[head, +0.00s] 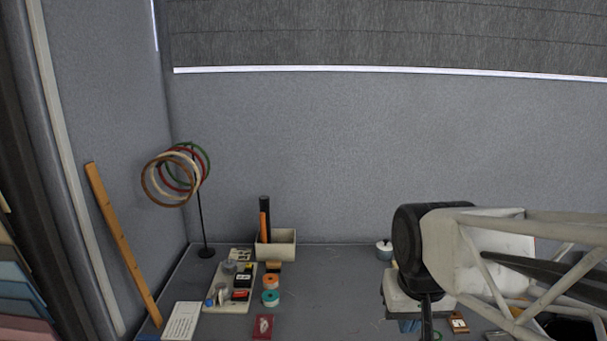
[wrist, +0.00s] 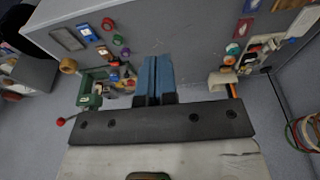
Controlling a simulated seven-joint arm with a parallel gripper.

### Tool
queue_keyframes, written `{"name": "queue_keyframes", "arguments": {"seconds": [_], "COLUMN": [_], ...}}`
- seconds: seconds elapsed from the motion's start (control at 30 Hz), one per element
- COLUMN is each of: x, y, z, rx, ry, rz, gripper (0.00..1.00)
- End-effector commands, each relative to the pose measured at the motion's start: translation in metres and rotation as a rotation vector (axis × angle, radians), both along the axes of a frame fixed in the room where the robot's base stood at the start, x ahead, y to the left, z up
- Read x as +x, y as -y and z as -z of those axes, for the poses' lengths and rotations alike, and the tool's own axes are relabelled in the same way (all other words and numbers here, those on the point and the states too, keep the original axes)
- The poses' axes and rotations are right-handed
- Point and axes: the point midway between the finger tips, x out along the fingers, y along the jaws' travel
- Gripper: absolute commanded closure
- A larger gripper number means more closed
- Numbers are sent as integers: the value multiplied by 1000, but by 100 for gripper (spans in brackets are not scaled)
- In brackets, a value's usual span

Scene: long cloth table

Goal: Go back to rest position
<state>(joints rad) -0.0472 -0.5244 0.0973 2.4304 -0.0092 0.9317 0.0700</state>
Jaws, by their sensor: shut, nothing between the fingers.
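My gripper (wrist: 153,62) shows in the wrist view as two blue fingers side by side, closed together with nothing between them. They point over the grey table (wrist: 185,40), clear of the objects around them. In the head view my arm reaches in from the right, and the blue fingers of my gripper (head: 408,327) point down over the right part of the table. My arm hides part of the table there.
In the head view, a stand with coloured hoops (head: 165,180), a cream box (head: 285,247) with upright tools, and a pale tray (head: 211,306) of small items stand at left. A small lidded pot (head: 383,250) is behind my gripper. The middle of the table is mostly clear.

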Motion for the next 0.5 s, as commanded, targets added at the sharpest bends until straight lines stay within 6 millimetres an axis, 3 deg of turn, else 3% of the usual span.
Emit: {"name": "queue_keyframes", "arguments": {"seconds": [0.2,0.5], "x": [-42,-63], "y": [14,20], "z": [8,14], "rx": [-8,-12], "ry": [19,25], "rz": [4,4], "gripper": [100,100]}}
